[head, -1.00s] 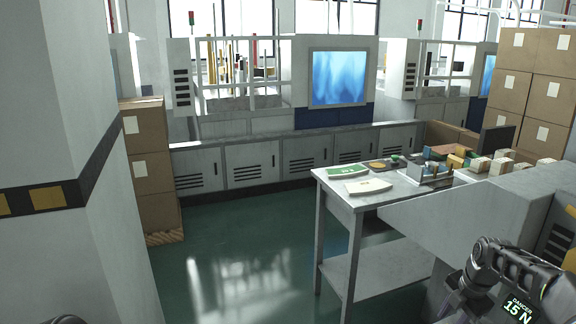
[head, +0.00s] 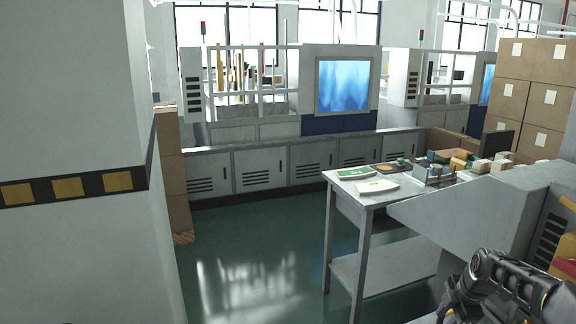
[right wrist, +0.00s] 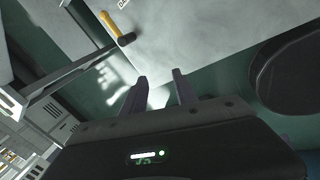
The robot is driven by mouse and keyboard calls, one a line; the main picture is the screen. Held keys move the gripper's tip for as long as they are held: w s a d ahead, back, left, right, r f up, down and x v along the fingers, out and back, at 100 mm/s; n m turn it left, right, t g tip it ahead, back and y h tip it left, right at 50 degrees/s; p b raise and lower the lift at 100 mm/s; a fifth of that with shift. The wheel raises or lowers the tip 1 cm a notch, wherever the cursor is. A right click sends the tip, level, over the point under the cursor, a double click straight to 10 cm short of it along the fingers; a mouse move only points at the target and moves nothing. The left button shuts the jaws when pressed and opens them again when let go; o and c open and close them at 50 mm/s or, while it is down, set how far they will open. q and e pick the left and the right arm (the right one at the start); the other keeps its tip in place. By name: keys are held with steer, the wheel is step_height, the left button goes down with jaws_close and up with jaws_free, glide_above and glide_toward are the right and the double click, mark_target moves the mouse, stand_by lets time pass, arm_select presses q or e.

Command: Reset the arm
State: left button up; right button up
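My right arm (head: 510,290) is at the lower right of the head view, beside the workbench. In the right wrist view my right gripper (right wrist: 159,75) has its two dark fingers apart, with nothing between them. The floor and a pale surface lie beyond the fingertips. My left gripper is not in view.
A workbench (head: 345,194) with small parts and trays stands right of centre. A large pillar (head: 70,250) fills the left, with stacked boxes (head: 172,150) behind it. Green floor (head: 255,235) is open between them. The wrist view shows a yellow-and-black tool (right wrist: 117,27).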

steer(key=s+a+f+m+t+y, duration=0.1)
steer(key=s+a+f+m, duration=0.3)
steer(key=a+f+m, duration=0.55)
steer(key=s+a+f+m+y, duration=0.25)
steer(key=a+f+m, duration=0.45)
steer(key=a+f, duration=0.5)
steer(key=s+a+f+g, duration=0.1)
steer(key=s+a, duration=0.4)
steer(key=s, duration=0.4)
steer(key=s+a+f+m+g, duration=0.1)
steer(key=s+a+f, duration=0.1)
steer(key=s+a, duration=0.4)
steer(key=s+a+f+m+g, duration=0.1)
steer(key=s+a, duration=0.4)
steer(key=s, duration=0.7)
steer(key=shift+s+a+f+g, duration=0.2)
steer(key=shift+s+f+g, duration=0.1)
steer(key=shift+g, duration=0.3)
steer(key=shift+w, duration=0.1)
